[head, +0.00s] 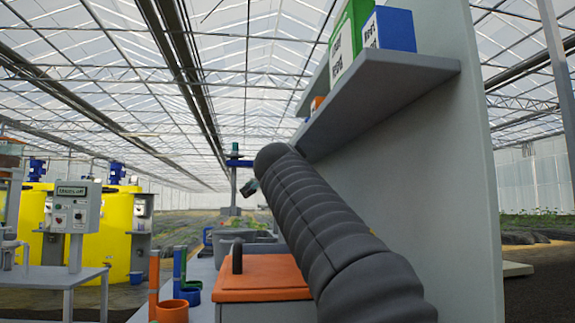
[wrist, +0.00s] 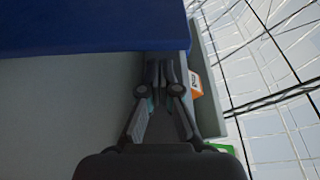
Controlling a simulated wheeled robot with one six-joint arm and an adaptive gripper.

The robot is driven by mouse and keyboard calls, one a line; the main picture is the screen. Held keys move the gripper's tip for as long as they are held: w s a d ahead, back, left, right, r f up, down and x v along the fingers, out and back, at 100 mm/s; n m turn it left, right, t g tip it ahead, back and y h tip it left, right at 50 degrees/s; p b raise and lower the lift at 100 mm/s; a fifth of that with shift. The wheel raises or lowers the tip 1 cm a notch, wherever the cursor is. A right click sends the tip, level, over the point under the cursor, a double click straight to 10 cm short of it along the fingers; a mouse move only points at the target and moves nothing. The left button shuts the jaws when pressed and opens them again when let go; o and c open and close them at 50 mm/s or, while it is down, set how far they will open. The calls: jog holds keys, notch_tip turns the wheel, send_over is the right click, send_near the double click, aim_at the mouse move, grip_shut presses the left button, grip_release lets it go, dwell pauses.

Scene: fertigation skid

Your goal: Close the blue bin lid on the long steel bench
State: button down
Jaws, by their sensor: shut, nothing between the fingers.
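In the wrist view a broad dark blue panel (wrist: 90,25), which looks like the blue bin lid, fills the top left. Its lower edge lies just beyond my gripper's fingertips. My gripper (wrist: 160,65) is shut and empty, its fingertips together near the panel's right end. I cannot tell whether they touch it. The panel's angle and its bin are not clear from this view. In the head view my dark ribbed arm reaches forward and hides much behind it; I cannot make out the blue lid there. The long steel bench (head: 202,270) runs away from me.
A bin with an orange lid (head: 262,275) and black handle stands near on the bench. Orange (head: 172,310) and blue (head: 188,295) ring holders are left of it. A grey upright panel (head: 445,200) with a shelf (head: 385,85) stands close right of my arm.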

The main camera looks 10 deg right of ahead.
jog(key=s+d+r+m+g+p, duration=0.1)
jog(key=d+m+g+p, duration=0.1)
jog(key=d+p, duration=0.35)
jog(key=s+d+r+m+g+p, duration=0.1)
jog(key=s+d+m+p, duration=0.15)
jog(key=d, duration=0.65)
jog(key=w+a+n+y+p, duration=0.2)
jog(key=a+n+y, duration=0.6)
jog(key=n, duration=0.1)
jog(key=w, duration=0.3)
jog(key=w+f+p, duration=0.1)
jog(key=w, duration=0.2)
jog(key=w+a+f+p, duration=0.1)
jog(key=w, duration=0.2)
jog(key=shift+w+f, duration=0.1)
jog(key=shift+w, duration=0.2)
jog(key=shift+a+f+b, duration=0.35)
jog(key=shift+a+f, duration=0.45)
jog(key=shift+a, duration=0.15)
jog(key=shift+a+f, duration=0.5)
jog(key=shift+a, duration=0.15)
